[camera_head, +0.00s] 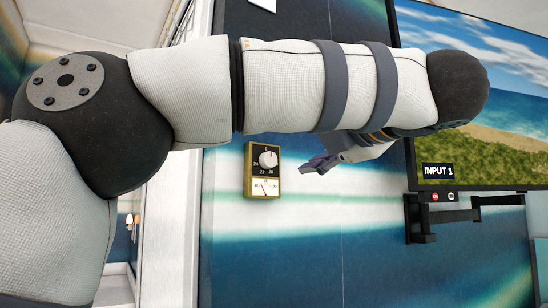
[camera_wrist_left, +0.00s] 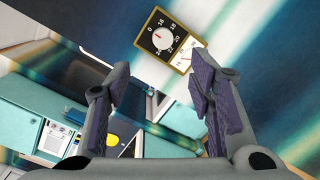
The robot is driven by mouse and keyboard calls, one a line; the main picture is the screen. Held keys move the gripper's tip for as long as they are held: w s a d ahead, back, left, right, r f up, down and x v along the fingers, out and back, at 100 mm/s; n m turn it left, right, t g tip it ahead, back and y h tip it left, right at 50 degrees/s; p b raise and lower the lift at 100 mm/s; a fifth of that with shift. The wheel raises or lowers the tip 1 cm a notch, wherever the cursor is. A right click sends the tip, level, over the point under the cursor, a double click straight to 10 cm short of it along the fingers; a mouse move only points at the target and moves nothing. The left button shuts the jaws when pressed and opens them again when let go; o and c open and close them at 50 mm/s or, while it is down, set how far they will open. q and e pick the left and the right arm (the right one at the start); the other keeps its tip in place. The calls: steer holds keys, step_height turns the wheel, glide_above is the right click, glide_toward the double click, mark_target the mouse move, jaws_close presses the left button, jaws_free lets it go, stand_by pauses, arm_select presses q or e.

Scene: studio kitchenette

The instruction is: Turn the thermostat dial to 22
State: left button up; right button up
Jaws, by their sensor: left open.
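The thermostat (camera_head: 263,171) is a small black and yellow box on the blue and white wall. Its white round dial (camera_head: 267,159) sits in the upper black part, with numbers around it; a white gauge with a red needle is below. In the left wrist view the thermostat dial (camera_wrist_left: 162,38) shows beyond the fingers, turned on a slant. My left gripper (camera_head: 318,164) is to the right of the thermostat and apart from it. In the left wrist view its two fingers (camera_wrist_left: 160,92) are spread with nothing between them. My right gripper is not in view.
A large screen (camera_head: 485,160) showing a beach hangs at the right, with a black bracket (camera_head: 440,216) below it. My left arm crosses the upper picture. The wall around the thermostat is bare. Teal cabinets (camera_wrist_left: 30,110) show at the left in the wrist view.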

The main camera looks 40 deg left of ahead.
mark_target(271, 159)
arm_select(q)
steer(key=x, duration=1.2)
steer(key=shift+w+d+f, duration=0.1)
steer(key=shift+f, duration=0.05)
steer(key=c, duration=1.2)
